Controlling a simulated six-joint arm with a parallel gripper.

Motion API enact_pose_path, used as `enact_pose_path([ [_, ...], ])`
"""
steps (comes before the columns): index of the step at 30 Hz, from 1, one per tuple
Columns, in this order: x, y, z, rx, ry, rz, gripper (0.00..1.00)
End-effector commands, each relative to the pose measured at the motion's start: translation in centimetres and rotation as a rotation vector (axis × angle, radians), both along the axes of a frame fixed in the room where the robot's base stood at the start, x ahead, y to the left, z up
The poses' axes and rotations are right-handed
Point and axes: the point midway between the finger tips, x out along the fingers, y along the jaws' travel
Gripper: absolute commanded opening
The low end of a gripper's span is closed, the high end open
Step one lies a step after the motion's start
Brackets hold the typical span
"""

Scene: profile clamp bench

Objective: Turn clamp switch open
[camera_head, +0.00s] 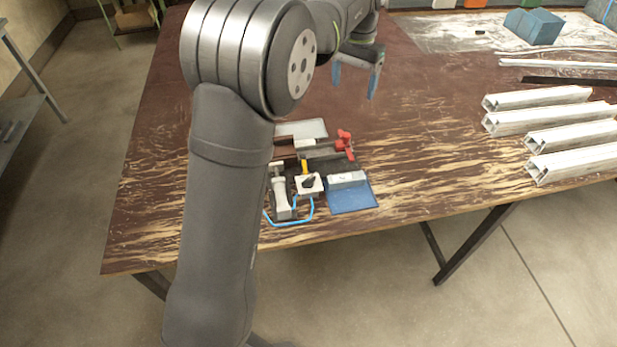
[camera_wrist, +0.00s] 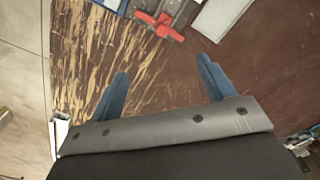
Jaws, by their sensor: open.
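The clamp switch looks like a small white box with a dark knob (camera_head: 309,182) on the clamp fixture, near the table's front edge in the head view. A yellow part stands just behind it. Red handles (camera_head: 345,139) sit at the fixture's back right, and they also show at the top of the wrist view (camera_wrist: 160,22). My gripper (camera_head: 355,82) is open and empty above the table, behind and apart from the fixture. Its two blue fingers (camera_wrist: 165,88) are spread in the wrist view. The switch cannot be made out in the wrist view. My arm covers the fixture's left side in the head view.
A blue plate (camera_head: 352,198) lies right of the switch, and a blue hose (camera_head: 290,222) loops in front. Several white profiles (camera_head: 545,119) lie at the right. A blue box (camera_head: 533,27) stands at the back right. The table's middle is clear.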

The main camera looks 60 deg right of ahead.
Motion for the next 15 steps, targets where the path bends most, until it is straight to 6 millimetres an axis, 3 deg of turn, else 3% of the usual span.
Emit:
enact_pose_path([
  [1,0.2,0.8,0.3,-0.002,0.0,-0.01,0.65],
  [6,0.9,6.0,0.8,0.0,-0.001,-0.083,0.33],
  [12,1.3,13.1,0.4,0.001,-0.001,-0.185,0.33],
  [15,1.3,15.6,0.1,0.001,-0.001,-0.223,0.33],
])
